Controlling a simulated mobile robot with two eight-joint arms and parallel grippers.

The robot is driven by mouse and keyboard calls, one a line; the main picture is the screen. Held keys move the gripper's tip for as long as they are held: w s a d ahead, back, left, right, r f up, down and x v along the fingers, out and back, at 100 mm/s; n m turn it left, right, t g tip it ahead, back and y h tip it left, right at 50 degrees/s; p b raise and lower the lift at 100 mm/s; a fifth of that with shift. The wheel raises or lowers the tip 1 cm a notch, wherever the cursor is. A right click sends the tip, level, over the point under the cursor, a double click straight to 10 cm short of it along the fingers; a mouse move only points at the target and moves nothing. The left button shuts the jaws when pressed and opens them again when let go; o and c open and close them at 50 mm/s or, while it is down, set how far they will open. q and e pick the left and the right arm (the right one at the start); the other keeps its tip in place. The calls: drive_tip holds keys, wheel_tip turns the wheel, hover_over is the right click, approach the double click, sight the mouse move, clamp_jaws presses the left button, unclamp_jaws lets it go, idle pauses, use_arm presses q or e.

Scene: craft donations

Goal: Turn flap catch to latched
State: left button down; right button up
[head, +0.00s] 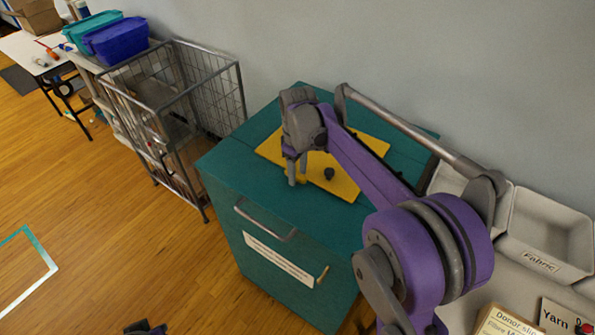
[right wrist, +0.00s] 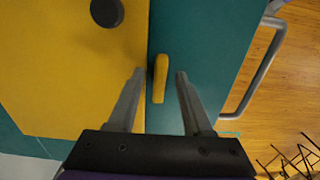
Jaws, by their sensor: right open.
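The flap catch (right wrist: 160,78) is a small yellow bar in the right wrist view. It lies along the seam between the yellow flap (right wrist: 60,65) and the teal top, roughly parallel to the flap's edge. In the head view the flap (head: 350,188) lies flat on the teal cabinet (head: 225,160), with a dark knob (head: 329,174) on it. My right gripper (head: 297,174) is open and points down at the flap's near edge. Its fingers stand on either side of the catch, with gaps showing. A sliver of my left gripper (head: 145,327) shows at the bottom edge.
A bar handle (head: 265,222) and a white label are on the cabinet's front. A wire cage cart (head: 205,85) stands left of the cabinet. Grey bins (head: 545,235) stand to the right, against the wall. Open wooden floor (head: 130,235) lies in front.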

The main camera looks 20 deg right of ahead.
drive_tip(key=shift+c, duration=0.3)
clamp_jaws()
drive_tip(key=shift+m, duration=0.4)
drive_tip(key=m, duration=0.4)
drive_tip(key=shift+a, duration=0.15)
drive_tip(key=m, duration=0.4)
drive_tip(key=shift+a, duration=0.15)
drive_tip(key=m, duration=0.5)
drive_tip(key=shift+a, duration=0.1)
drive_tip(key=m, duration=0.4)
drive_tip(key=shift+w+a, duration=0.1)
drive_tip(key=shift+w, duration=0.05)
drive_tip(key=shift+m, duration=0.3)
